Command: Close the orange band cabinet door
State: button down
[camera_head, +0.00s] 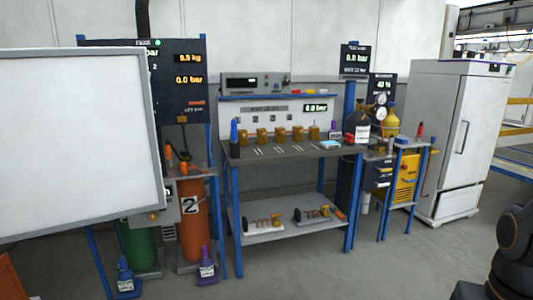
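A large flat white panel with a grey edge (80,140) fills the left of the head view, close to me. It looks like a door standing open, but its hinge side and the cabinet behind it are out of view or hidden. I see no orange band on it. A tall white cabinet (455,140) stands at the far right, its front door with a bar handle seemingly shut; no orange band shows on it either. My gripper is not in view; only a dark rounded part of my arm shows at the bottom right.
A blue-framed workbench (290,152) with several small items stands at the back centre. An orange cylinder (193,225) and a green cylinder (138,245) stand behind the panel. A purple bottle (207,268) is on the floor. The grey floor at front centre is clear.

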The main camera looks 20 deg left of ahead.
aim_at(79, 145)
jog(key=i, duration=1.75)
jog(key=u, duration=1.15)
jog(key=i, duration=0.95)
jog(key=u, duration=1)
